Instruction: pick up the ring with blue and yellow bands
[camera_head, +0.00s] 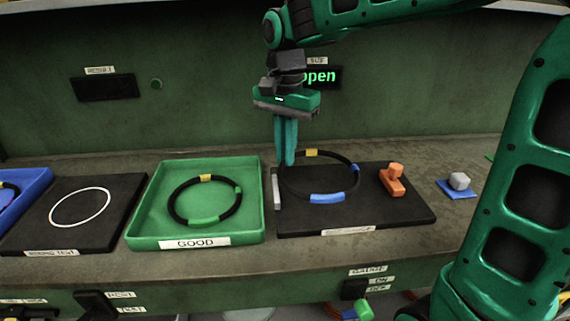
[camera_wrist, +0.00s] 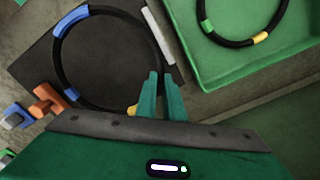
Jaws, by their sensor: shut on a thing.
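The black ring with blue and yellow bands (camera_head: 327,198) is over the black plate right of the green tray. One blue band is at its front, another at its right side, and a yellow band is at the back. My gripper (camera_head: 286,163) points down at the ring's back left rim and is shut on it. The ring looks slightly raised on the gripper's side, but I cannot tell whether it is clear of the plate. In the wrist view the fingers (camera_wrist: 164,98) pinch the rim of the ring (camera_wrist: 64,75) near the yellow band.
The green tray (camera_head: 141,224) labelled GOOD holds another black ring (camera_head: 173,212) with green and yellow bands. An orange block (camera_head: 392,181) sits on the black plate (camera_head: 405,211). A grey piece (camera_head: 459,181) is on a blue pad at right. A blue tray (camera_head: 38,187) stands at far left.

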